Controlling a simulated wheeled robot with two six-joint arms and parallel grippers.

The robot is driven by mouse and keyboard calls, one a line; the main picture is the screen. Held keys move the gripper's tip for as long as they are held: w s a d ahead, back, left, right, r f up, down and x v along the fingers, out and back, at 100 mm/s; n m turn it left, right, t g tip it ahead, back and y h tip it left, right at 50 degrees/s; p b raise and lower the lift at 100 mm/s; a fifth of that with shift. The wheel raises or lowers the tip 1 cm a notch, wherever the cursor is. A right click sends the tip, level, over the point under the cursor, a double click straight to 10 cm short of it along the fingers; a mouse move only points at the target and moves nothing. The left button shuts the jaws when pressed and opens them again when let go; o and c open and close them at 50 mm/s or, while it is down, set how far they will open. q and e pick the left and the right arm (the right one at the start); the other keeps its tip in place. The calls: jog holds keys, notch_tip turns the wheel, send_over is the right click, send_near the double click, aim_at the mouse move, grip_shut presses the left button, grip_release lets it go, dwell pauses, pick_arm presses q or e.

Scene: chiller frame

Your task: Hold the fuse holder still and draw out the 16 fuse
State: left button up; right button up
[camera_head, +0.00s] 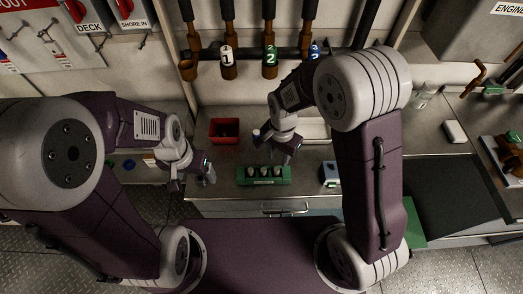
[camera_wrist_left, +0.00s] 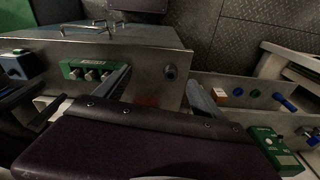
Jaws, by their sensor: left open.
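The green fuse holder (camera_head: 264,181) stands on the grey worktop in the middle of the head view, with several pale fuses upright in a row. Their ratings are too small to read, so I cannot tell which is the 16 fuse. The holder also shows in the left wrist view (camera_wrist_left: 68,71), beside one finger. My left gripper (camera_head: 205,172) is left of the holder, apart from it, open with nothing between its fingers; its fingers (camera_wrist_left: 158,78) are spread wide. My right gripper (camera_head: 283,152) is behind and above the holder, pointing down; its finger gap is unclear.
A red bin (camera_head: 224,138) stands behind the holder to the left. A small blue and white device (camera_head: 330,173) stands to its right. A drawer handle (camera_head: 286,210) sticks out at the worktop's front. A dark mat (camera_head: 446,192) lies further right.

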pick_arm(q)
jog(key=w+r+m, duration=0.1)
jog(key=w+m, duration=0.4)
jog(key=m, duration=0.1)
pick_arm(e)
jog(key=shift+w+a, duration=0.1)
jog(key=shift+w+f, duration=0.1)
jog(key=shift+w, duration=0.05)
pick_arm(q)
jog(key=m+g, duration=0.1)
jog(key=m, duration=0.9)
send_over(241, 173)
notch_tip(241, 173, down, 9)
jog(key=shift+f, duration=0.15)
pick_arm(e)
jog(key=shift+d, duration=0.2)
pick_arm(q)
jog(key=shift+s, duration=0.1)
pick_arm(e)
jog(key=shift+a, duration=0.1)
pick_arm(q)
jog(key=shift+f, duration=0.2)
pick_arm(e)
jog(key=shift+s, duration=0.2)
pick_arm(q)
notch_tip(241, 173, down, 9)
jog(key=shift+r, duration=0.2)
pick_arm(e)
jog(key=shift+w, duration=0.1)
